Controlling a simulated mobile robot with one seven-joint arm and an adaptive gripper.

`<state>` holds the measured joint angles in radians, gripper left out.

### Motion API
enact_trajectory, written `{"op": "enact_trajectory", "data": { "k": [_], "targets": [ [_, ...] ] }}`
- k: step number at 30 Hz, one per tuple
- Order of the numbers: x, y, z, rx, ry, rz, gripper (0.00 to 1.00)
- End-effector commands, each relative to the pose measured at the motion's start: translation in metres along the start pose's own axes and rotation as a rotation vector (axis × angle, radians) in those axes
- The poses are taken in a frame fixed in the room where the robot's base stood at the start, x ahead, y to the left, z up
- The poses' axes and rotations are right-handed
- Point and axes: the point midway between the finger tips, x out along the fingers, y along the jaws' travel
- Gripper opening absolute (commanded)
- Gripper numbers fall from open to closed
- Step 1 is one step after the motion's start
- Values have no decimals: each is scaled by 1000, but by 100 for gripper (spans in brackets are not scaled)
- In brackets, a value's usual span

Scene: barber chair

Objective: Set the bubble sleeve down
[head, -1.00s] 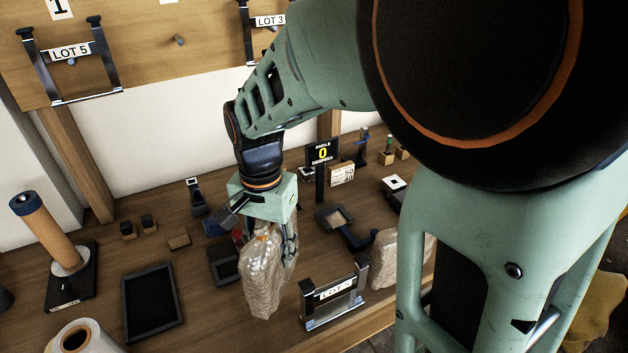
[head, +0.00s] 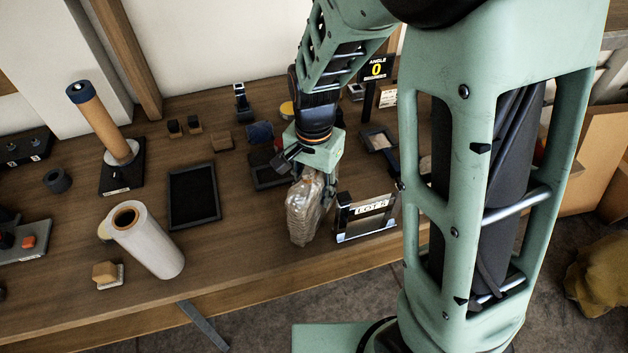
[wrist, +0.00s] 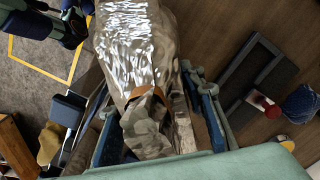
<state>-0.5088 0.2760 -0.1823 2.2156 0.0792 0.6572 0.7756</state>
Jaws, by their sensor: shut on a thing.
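The bubble sleeve (head: 303,208) is a clear, crinkled, upright bag near the front edge of the table in the head view. In the wrist view the sleeve (wrist: 140,70) fills the upper middle, shiny, with a brownish wrapped part near the fingers. My gripper (head: 309,172) is above it, pointing down, shut on its upper end. In the wrist view the fingers (wrist: 160,125) lie on both sides of the sleeve. Whether its bottom touches the table cannot be told.
The LOT 5 stand (head: 367,215) is close to the right of the sleeve. A black tray (head: 193,196) and a white roll (head: 148,240) lie to the left. Bare wood (head: 240,235) is free between the tray and the sleeve. The table's front edge is near.

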Motion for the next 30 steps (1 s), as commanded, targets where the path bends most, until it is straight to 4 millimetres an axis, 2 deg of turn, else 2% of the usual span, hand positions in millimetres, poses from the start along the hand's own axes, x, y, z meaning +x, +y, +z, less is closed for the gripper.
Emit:
{"op": "enact_trajectory", "data": {
  "k": [5, 6, 10, 18, 22, 26, 30],
  "targets": [
    [4, 0, 0, 0, 0, 0, 18],
    [3, 0, 0, 0, 0, 0, 40],
    [3, 0, 0, 0, 0, 0, 54],
    [2, 0, 0, 0, 0, 0, 54],
    [-6, -1, 0, 0, 1, -2, 54],
    [-29, -2, -1, -1, 4, -5, 54],
    [-61, -2, -1, -1, 4, -6, 54]
  ]
}}
